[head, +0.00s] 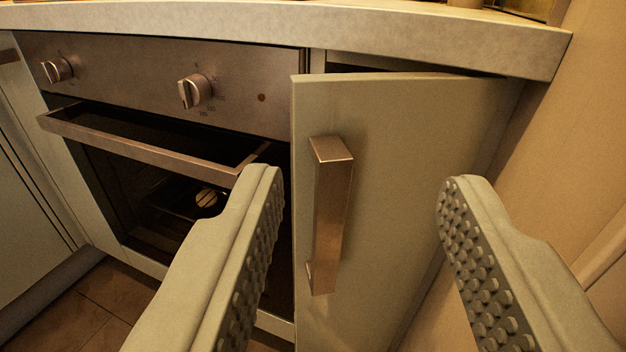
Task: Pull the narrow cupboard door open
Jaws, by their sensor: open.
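The narrow cupboard door (410,150) stands to the right of the oven, under the worktop. It is ajar: its left edge stands out from the cabinet front, and a dark gap shows along its top. A copper-coloured upright bar handle (331,215) is fixed near its left edge. My gripper (358,185) is open, with one studded finger to the left of the handle and the other well to the right. The handle shows between the fingers, and neither finger visibly touches it. How far the fingertips are from the door is hard to tell.
The oven (150,80) with two knobs and a bar handle (160,145) is on the left, close to my left finger. The worktop (300,30) overhangs the door. A beige wall (580,130) stands close on the right. Tiled floor (115,285) shows lower left.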

